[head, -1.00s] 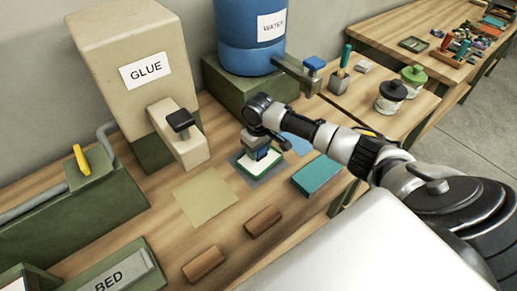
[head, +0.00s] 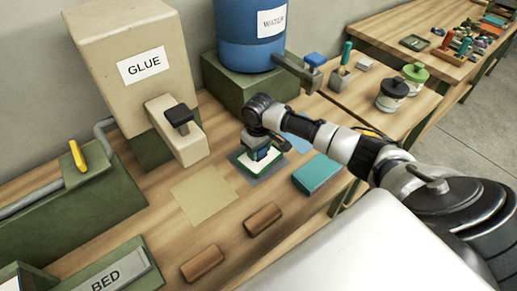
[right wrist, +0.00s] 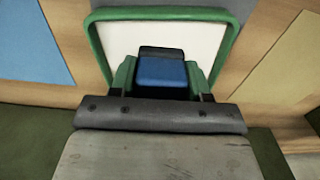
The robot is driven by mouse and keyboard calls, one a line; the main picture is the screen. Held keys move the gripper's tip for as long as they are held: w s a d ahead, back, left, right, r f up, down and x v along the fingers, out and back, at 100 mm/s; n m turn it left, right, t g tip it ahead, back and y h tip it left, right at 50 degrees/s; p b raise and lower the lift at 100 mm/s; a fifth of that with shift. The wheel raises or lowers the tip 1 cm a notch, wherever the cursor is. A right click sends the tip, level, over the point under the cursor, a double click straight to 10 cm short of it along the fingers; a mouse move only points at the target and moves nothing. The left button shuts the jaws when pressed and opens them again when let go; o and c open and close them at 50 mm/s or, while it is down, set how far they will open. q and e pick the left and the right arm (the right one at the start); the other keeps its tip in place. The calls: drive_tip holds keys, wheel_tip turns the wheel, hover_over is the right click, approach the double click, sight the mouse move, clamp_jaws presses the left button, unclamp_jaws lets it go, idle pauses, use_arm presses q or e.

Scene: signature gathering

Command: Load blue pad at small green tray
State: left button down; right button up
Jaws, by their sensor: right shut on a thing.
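The small green tray (head: 249,170) has a green rim and a white inside. It sits on a dark grey sheet on the bench, and its rim fills the top of the right wrist view (right wrist: 97,47). My right gripper (head: 261,154) points down over the tray. Its green fingers are shut on the blue pad (right wrist: 161,72), a small blue block with a dark end. The pad is over the white inside; I cannot tell whether it touches it. My left gripper is out of view.
A tan sheet (head: 203,195), a teal block (head: 317,174) and two brown wooden blocks (head: 263,219) lie around the tray. The glue dispenser (head: 123,75) and the blue water barrel (head: 248,35) stand behind. A green BED fixture (head: 110,277) is at front left.

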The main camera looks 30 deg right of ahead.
drive_tip(key=shift+f, duration=0.45)
idle(0.3)
drive_tip(key=shift+f, duration=0.15)
idle(2.0)
drive_tip(key=shift+p, duration=0.3)
wheel_tip(320, 180, up, 7)
drive_tip(key=p, duration=0.8)
idle(0.3)
